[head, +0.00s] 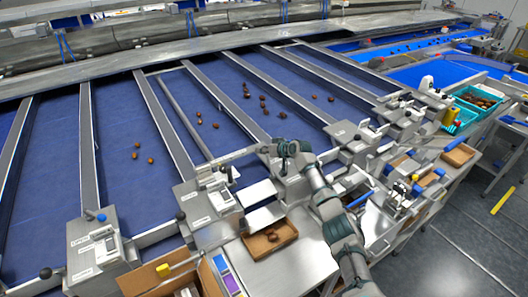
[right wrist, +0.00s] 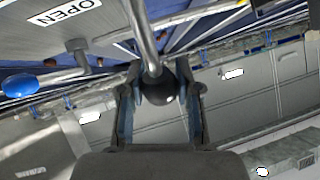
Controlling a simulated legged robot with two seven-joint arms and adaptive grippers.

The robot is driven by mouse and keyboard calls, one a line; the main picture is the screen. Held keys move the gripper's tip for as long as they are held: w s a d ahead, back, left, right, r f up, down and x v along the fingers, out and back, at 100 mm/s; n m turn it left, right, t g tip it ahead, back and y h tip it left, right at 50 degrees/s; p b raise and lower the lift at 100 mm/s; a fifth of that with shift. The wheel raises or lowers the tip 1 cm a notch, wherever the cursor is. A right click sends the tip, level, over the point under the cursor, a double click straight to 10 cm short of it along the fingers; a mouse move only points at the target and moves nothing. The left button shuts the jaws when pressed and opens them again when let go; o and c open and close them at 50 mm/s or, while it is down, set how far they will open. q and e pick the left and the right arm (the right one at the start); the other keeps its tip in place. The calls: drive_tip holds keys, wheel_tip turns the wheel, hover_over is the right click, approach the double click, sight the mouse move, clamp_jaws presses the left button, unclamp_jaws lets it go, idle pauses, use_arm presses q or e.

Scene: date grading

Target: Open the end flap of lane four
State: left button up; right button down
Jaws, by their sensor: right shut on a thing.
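My right gripper (head: 282,150) is at the lane ends near the middle of the head view, its arm coming up from the lower right. In the right wrist view its two fingers (right wrist: 161,100) are closed on a black ball knob (right wrist: 158,88) at the end of a bent metal lever (right wrist: 142,35). A grey surface with a sign reading OPEN (right wrist: 64,14) is at upper left there, with a blue knob (right wrist: 22,81) below it. Pale metal plates (head: 264,215) lie at the lane ends left of my gripper. I cannot read any lane number. My left gripper is not in view.
Blue lanes (head: 130,130) with scattered dates run between metal dividers. Other lane-end boxes (head: 95,255) stand to the left and right. A cardboard tray (head: 252,250) with dates sits below the plates. A teal crate (head: 460,101) of dates stands at right.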

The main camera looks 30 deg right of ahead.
drive_tip(key=shift+f, duration=0.3)
drive_tip(key=c, duration=0.9)
unclamp_jaws()
drive_tip(key=shift+o, duration=0.6)
drive_tip(key=shift+d, duration=0.15)
drive_tip(key=shift+d, duration=0.1)
drive_tip(key=v, duration=1.1)
drive_tip(key=shift+s+d, duration=0.15)
drive_tip(key=shift+s, duration=0.15)
drive_tip(key=shift+r, duration=0.15)
